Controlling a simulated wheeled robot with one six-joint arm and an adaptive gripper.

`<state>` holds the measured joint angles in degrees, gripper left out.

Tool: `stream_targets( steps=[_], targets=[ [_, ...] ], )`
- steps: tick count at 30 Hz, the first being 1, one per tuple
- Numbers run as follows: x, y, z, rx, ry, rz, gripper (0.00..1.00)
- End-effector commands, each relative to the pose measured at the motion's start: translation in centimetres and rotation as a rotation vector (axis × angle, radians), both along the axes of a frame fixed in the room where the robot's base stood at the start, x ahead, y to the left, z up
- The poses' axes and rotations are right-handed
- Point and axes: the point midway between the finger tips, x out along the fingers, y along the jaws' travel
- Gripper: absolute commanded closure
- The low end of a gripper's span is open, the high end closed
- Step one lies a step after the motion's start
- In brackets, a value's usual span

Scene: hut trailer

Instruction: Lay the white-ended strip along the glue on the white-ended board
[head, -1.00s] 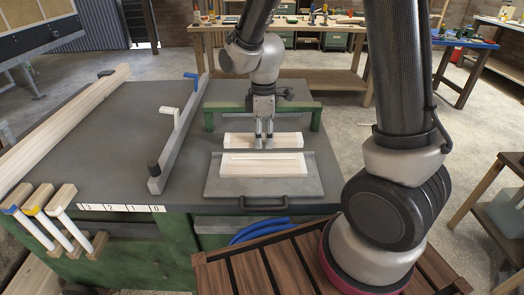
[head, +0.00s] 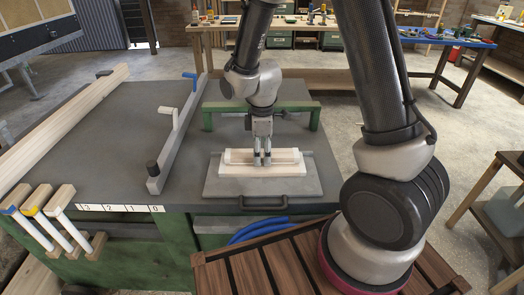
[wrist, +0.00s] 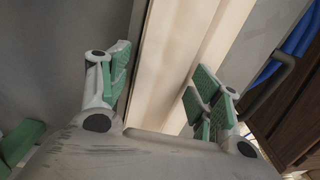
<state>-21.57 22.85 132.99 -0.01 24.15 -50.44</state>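The pale strip (head: 236,154) is in my gripper (head: 262,158), its long side running left to right in the head view. The pale board (head: 240,171) lies under it on a grey plate. The strip is over the board's top and roughly parallel to it; I cannot tell whether they touch. The strip hides the glue, and white on the ends is hard to tell from the pale wood. In the wrist view, the green-padded fingers of my gripper (wrist: 160,85) stand either side of the pale wood (wrist: 172,55).
The grey plate (head: 215,186) has a dark front handle (head: 264,203). A low green frame (head: 300,107) stands behind. Long timber (head: 60,125) lies along the bench's left edge. Bench top between is clear.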

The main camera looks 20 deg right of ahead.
Motion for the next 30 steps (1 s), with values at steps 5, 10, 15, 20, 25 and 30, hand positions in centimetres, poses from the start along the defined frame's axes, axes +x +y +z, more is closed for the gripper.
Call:
stream_targets(
  steps=[5, 10, 15, 20, 25, 30],
  targets=[
    [0.0, 0.0, 0.0, 0.000, 0.000, 0.000, 0.34],
    [0.1, 0.0, 0.5, 0.001, -0.003, 0.000, 0.34],
    [0.1, 0.1, 3.3, 0.002, -0.006, 0.000, 0.34],
    [0.1, 0.0, 7.1, 0.002, -0.006, 0.000, 0.34],
    [0.1, 0.0, 10.3, 0.001, -0.003, 0.000, 0.34],
    [0.0, 0.0, 12.0, 0.001, -0.001, 0.000, 0.34]
  ],
)
